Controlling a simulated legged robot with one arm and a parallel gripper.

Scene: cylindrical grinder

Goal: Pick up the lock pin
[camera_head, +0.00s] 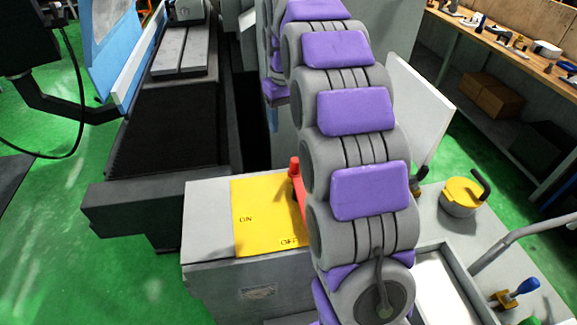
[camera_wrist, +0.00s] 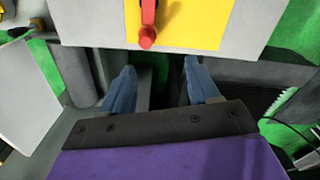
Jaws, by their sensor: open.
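I cannot pick out the lock pin with certainty in either view. A red lever (camera_head: 295,168) stands on a yellow ON/OFF plate (camera_head: 250,215), partly behind my arm; in the wrist view the red lever (camera_wrist: 147,30) is at the top middle, over the yellow plate (camera_wrist: 200,25). My gripper (camera_wrist: 160,66) is open, with two bluish fingers apart and nothing seen between them. It is pointed toward the grey box edge and the dark gap under it. The head view does not show my gripper, as my purple-padded arm hides that area.
A grey machine bed (camera_head: 165,150) lies at the left. At the right, a yellow round part with a black handle (camera_head: 463,195) and a blue-knobbed lever (camera_head: 522,288) sit on the grey top near a tray (camera_head: 460,275). A cluttered wooden bench (camera_head: 520,55) stands behind. The green floor is open between.

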